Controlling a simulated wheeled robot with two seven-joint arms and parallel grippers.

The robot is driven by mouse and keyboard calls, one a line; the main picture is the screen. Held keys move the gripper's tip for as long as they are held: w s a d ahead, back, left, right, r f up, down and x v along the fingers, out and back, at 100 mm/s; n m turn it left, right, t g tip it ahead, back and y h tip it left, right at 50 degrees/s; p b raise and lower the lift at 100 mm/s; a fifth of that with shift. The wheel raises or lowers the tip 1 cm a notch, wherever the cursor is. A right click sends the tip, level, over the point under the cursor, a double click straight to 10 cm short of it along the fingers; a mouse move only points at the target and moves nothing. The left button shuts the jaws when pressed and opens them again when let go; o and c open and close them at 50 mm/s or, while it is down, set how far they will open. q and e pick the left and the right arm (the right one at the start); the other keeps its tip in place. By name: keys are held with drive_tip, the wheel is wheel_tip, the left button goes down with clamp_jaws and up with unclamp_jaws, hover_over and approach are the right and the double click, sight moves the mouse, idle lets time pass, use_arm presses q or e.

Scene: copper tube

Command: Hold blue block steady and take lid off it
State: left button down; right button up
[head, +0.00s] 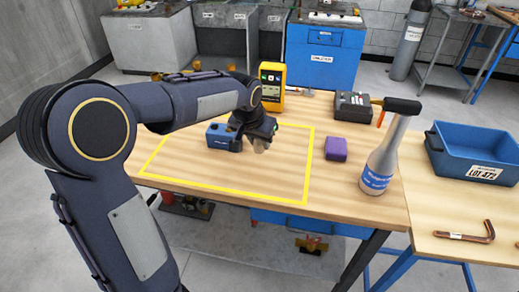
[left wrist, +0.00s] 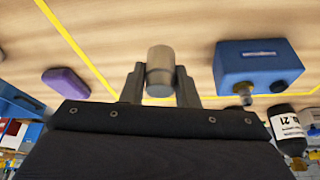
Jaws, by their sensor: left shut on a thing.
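The blue block (head: 219,137) sits on the wooden table inside the yellow outline, partly hidden behind my left arm in the head view. In the left wrist view the blue block (left wrist: 258,62) is to the right, with a brass fitting (left wrist: 245,92) and a dark knob (left wrist: 277,87) on its near side. My left gripper (head: 260,146) is just right of the block and apart from it. In the left wrist view my left gripper (left wrist: 160,88) is shut on a short grey cylinder (left wrist: 160,66) that looks like a lid. My right gripper is not in view.
A purple block (head: 336,148) lies right of the outline. A bottle with a blue label (head: 380,165) stands near the right edge. A yellow device (head: 271,85) and a black box (head: 352,105) stand behind. A blue bin (head: 475,150) and bent copper tube (head: 470,235) are farther right.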

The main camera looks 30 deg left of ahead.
sight(260, 160)
use_arm(q)
drive_tip(key=shift+w+a+f, duration=0.15)
drive_tip(key=shift+w+f, duration=0.3)
drive_tip(key=shift+f, duration=0.1)
drive_tip(key=x, duration=0.3)
drive_tip(key=shift+s+a+f, duration=0.1)
drive_tip(key=shift+s+f, duration=0.1)
drive_tip(key=shift+f, duration=0.3)
drive_tip(key=shift+f+b, duration=0.15)
drive_tip(key=shift+b, duration=0.15)
drive_tip(key=c, duration=1.1)
unclamp_jaws()
